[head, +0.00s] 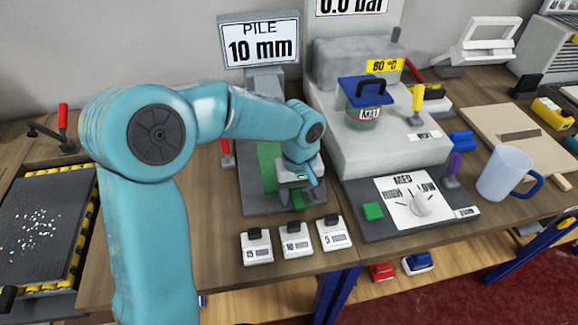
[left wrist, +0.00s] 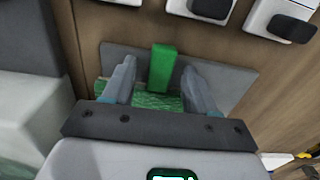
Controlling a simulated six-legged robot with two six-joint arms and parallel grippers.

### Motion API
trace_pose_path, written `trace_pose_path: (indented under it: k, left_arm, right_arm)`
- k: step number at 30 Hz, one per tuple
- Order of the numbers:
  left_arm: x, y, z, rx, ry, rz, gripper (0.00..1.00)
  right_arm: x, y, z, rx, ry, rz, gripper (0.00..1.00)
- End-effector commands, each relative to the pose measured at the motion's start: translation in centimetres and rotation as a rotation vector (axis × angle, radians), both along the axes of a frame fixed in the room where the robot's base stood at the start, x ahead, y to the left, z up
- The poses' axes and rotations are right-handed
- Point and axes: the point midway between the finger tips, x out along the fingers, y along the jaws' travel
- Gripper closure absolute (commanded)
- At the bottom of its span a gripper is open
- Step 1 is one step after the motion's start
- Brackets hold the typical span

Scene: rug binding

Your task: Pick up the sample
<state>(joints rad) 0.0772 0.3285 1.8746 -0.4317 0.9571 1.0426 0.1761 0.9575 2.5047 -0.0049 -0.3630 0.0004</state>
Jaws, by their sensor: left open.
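The sample appears to be the green textured piece (left wrist: 150,101) with an upright bright green tab (left wrist: 162,66), on a grey plate (left wrist: 232,84) in the left wrist view. In the head view its green surface (head: 268,162) shows on the grey base under the PILE 10 mm display (head: 259,45). The green tab (head: 297,201) shows just in front of my gripper. My left gripper (head: 300,180) is open over the plate, also seen in the left wrist view (left wrist: 161,82), with one finger on each side of the tab. Whether the fingers touch it I cannot tell. My right gripper is not in view.
White labelled blocks (head: 296,240) stand near the table's front edge. Right of the plate are a pale machine (head: 390,140) with a blue-lidded pot (head: 365,95), a dial panel (head: 417,203) and a mug (head: 503,172). A black tray (head: 38,225) lies left.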

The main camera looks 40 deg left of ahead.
Motion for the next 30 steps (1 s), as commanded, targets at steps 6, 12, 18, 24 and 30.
trace_pose_path:
  k: [6, 12, 18, 24, 30]
  left_arm:
    - [0.0, 0.0, 0.0, -0.001, -0.001, 0.0, 0.49]
    - [0.0, 0.0, 0.0, -0.001, -0.001, 0.0, 1.0]
    - [0.0, 0.0, 0.0, 0.0, -0.001, 0.0, 1.0]
    - [0.1, 0.2, 1.2, 0.0, -0.003, -0.001, 1.0]
    - [0.2, 1.0, 4.6, -0.001, -0.002, -0.004, 1.0]
  right_arm:
    - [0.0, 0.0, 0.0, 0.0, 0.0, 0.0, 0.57]
    - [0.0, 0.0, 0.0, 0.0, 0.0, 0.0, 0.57]
    - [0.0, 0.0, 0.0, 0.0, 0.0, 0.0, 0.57]
    - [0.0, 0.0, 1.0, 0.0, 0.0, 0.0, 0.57]
    - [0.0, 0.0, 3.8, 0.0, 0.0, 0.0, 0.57]
